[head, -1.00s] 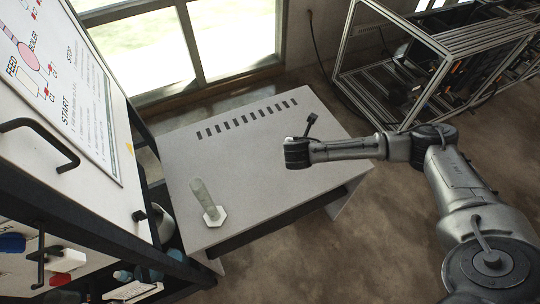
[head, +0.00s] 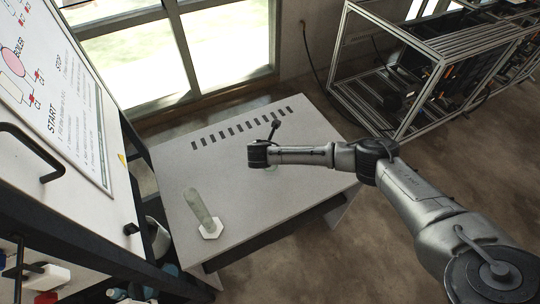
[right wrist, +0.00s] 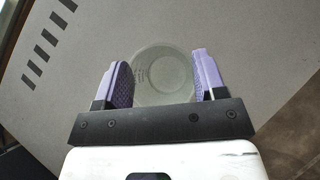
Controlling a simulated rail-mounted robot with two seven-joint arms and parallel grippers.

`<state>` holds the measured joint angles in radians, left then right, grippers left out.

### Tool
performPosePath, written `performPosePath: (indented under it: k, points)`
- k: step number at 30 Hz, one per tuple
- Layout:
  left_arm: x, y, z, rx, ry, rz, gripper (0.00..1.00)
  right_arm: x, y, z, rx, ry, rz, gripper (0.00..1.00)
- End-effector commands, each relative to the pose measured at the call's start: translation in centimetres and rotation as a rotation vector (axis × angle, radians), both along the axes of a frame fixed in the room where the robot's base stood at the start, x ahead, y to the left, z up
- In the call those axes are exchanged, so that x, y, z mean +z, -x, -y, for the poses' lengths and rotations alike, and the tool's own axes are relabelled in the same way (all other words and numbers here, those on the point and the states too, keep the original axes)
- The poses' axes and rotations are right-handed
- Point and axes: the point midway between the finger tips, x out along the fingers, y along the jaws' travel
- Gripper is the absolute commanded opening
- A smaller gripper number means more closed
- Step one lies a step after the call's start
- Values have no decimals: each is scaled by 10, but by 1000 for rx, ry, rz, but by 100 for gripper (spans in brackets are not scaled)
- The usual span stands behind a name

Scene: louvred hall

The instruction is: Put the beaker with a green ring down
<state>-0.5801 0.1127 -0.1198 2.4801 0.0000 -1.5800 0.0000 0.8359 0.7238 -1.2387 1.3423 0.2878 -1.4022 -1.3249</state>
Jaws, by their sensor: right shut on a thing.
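In the right wrist view, the beaker (right wrist: 165,78) is a round, clear glass vessel seen from above, between the two purple finger pads. My right gripper (right wrist: 162,62) is shut on it. I cannot make out a green ring from this angle. In the head view, my right gripper (head: 259,157) is over the right half of the grey-white table (head: 285,190); the wrist mostly hides the beaker. I cannot tell whether the beaker's base touches the table. My left gripper is not in view.
A tall clear cylinder on a white hexagonal foot (head: 211,230) stands at the table's front left. A row of dark slots (head: 240,128) runs along the back. A whiteboard cabinet (head: 60,160) borders the left. The tabletop between cylinder and gripper is clear.

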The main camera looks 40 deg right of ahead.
Motion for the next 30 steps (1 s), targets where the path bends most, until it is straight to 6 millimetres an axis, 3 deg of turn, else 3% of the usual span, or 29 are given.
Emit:
performPosePath:
  k: [9,21,22,30]
  points:
    - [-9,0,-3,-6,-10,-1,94,-37,1,0,-1,1,-2,41]
    - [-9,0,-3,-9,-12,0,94,-40,1,0,-1,0,-1,41]
    - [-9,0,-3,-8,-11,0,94,-40,1,0,-1,0,-1,66]
    - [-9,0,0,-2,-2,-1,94,-40,1,0,-1,0,-1,90]
